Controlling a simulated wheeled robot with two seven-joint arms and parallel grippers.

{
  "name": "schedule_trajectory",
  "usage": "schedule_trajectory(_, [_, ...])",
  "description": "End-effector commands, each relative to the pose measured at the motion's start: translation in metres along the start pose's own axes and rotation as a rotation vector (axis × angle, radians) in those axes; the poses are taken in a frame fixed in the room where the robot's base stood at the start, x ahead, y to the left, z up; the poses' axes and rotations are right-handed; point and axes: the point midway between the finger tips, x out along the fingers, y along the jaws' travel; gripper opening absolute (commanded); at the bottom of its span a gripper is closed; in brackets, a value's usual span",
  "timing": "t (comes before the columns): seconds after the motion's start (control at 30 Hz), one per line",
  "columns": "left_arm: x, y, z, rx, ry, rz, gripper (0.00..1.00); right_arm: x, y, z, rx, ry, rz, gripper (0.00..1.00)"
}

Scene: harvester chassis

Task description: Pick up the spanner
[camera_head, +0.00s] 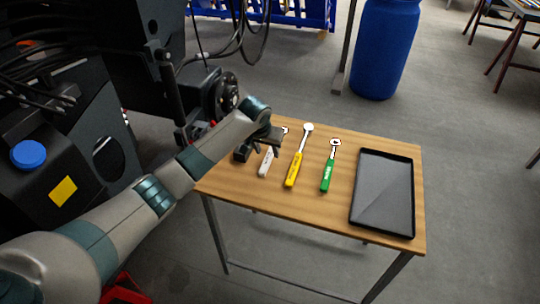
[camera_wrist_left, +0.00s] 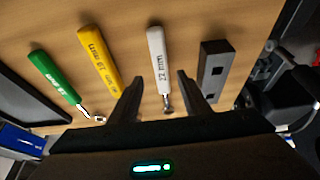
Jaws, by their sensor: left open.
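Three tools with coloured handles lie side by side on the wooden table (camera_head: 238,188). The white-handled spanner (camera_head: 264,168) is marked 22 mm in the left wrist view (camera_wrist_left: 157,55). The yellow-handled one (camera_head: 293,171) and the green-handled one (camera_head: 327,176) lie to its right in the head view. My left gripper (camera_head: 266,143) is over the white spanner's metal end, partly covering it. In the left wrist view the open fingers (camera_wrist_left: 160,88) lie to either side of the white spanner in the picture, and nothing is gripped. My right gripper is not seen.
A dark block (camera_wrist_left: 215,65) lies beside the white spanner and shows partly in the head view (camera_head: 241,154). A black tray (camera_head: 411,200) is at the table's right. A dark machine stands left, and a blue barrel (camera_head: 384,50) stands behind the table.

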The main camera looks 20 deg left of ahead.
Motion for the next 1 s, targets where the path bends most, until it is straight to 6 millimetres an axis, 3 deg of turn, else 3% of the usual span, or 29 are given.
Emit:
schedule_trajectory(0.27, [0.003, -0.001, 0.0, -0.001, -0.002, -0.001, 0.43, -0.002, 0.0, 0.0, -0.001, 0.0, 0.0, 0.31])
schedule_trajectory(0.7, [0.045, -0.002, 0.001, -0.001, -0.002, 0.0, 0.43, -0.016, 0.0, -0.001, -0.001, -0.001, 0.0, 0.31])
schedule_trajectory(1.0, [0.052, -0.003, 0.001, 0.0, 0.0, -0.001, 0.43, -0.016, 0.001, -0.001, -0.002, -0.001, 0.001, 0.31])
